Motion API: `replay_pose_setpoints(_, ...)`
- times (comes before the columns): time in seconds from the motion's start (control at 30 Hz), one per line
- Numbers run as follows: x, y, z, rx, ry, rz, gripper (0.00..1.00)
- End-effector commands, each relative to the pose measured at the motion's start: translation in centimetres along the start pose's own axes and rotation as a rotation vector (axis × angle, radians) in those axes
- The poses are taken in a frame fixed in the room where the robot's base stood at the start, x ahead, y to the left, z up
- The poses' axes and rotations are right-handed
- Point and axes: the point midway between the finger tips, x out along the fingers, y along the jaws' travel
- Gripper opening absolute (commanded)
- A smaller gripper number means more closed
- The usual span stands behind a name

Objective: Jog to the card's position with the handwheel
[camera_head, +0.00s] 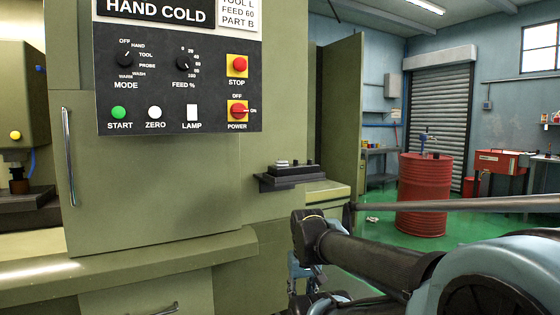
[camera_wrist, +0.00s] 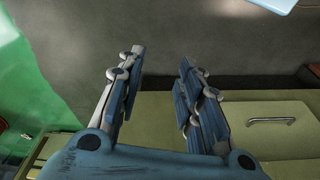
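The card (camera_head: 238,14), partly cut off by the top edge, reads "TOOL L", "FEED 60", "PART B" on the machine panel in the head view. Beside it, a black display (camera_head: 160,10) reads "HAND COLD". I cannot make out a handwheel in either view. Below the display are the mode knob (camera_head: 124,58) and feed knob (camera_head: 184,63). My gripper (camera_wrist: 160,65) is open and empty in the wrist view, with its two blue fingers apart and touching nothing. In the head view it is mostly hidden behind my arm, low and right of the panel.
A dark ledge (camera_head: 290,182) with a small black box on it juts from the machine, left of my arm. A door handle (camera_head: 68,155) stands out at left. A red barrel (camera_head: 423,195) stands on the green floor behind my arm. A drawer handle (camera_wrist: 270,121) shows in the wrist view.

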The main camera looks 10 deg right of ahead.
Motion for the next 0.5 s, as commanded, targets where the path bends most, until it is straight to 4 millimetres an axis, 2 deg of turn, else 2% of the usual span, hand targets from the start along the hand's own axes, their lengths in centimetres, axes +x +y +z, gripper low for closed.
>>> replay_pose_setpoints(0.03,0.0,0.0,0.0,0.000,0.000,0.000,0.42)
replay_pose_setpoints(0.13,-1.2,0.0,0.3,0.008,0.010,0.000,0.65)
replay_pose_setpoints(0.23,-3.1,0.0,-1.2,0.039,0.005,0.000,0.66)
replay_pose_setpoints(0.37,-7.6,0.0,-5.0,0.115,-0.009,0.000,0.66)
replay_pose_setpoints(0.5,-13.5,0.1,-9.9,0.220,-0.028,0.002,0.66)
